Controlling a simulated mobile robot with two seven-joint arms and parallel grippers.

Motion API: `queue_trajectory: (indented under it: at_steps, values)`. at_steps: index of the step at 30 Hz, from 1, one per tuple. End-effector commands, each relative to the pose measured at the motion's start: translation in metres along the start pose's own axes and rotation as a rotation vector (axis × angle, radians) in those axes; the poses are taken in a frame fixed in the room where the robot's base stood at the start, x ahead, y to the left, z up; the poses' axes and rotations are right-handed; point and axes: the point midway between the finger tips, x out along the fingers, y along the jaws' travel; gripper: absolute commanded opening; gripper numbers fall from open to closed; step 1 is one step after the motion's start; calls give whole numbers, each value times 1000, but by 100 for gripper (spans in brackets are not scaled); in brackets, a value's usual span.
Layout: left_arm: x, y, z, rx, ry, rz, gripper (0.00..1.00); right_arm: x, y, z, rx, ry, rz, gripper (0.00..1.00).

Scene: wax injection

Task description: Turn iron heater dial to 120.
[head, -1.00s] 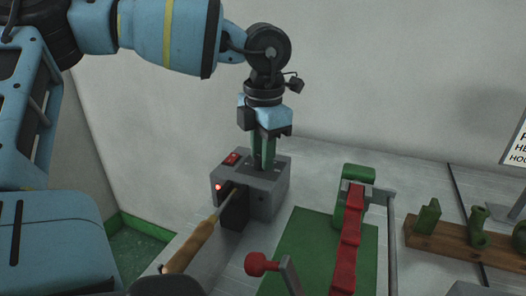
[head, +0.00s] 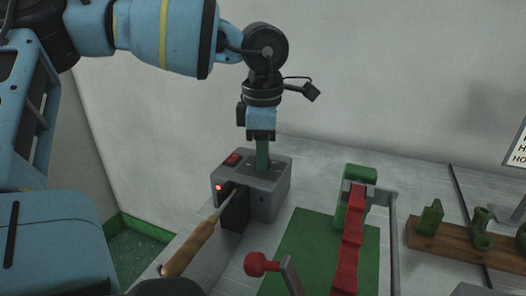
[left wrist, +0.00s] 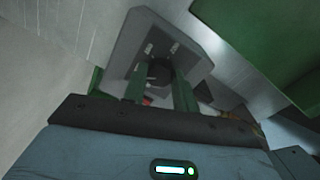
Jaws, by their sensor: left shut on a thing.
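The iron heater (head: 268,192) is a grey box with a red switch (head: 233,159) on top and a lit red lamp (head: 218,187) on its front. My left gripper (head: 262,168) points straight down onto the top of the box. In the left wrist view its green fingers (left wrist: 158,92) stand on either side of the round dark dial (left wrist: 158,70) and are shut on it. Pale marks show on the plate around the dial, but I cannot read them or the dial's setting. My right gripper is not in view.
A wooden-handled iron (head: 190,248) leans with its tip at the black block on the heater's front. A green mat (head: 325,245) with a red-and-green clamp (head: 350,230) lies to the right. A wooden rack (head: 460,247) holds green pieces further right.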

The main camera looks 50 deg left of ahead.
Motion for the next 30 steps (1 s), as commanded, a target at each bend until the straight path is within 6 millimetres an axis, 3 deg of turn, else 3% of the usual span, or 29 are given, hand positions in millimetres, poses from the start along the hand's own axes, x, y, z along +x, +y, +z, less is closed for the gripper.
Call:
queue_trajectory:
  at_steps: [11,12,17,26,30]
  values:
    - [0,0,0,4,-1,2,5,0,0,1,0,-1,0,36]
    - [0,0,0,4,-1,2,31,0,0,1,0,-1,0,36]
    - [0,0,0,4,-1,2,50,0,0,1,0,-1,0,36]
    - [-2,0,0,4,-1,2,50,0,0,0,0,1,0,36]
    - [-16,1,0,4,-2,4,50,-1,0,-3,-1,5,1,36]
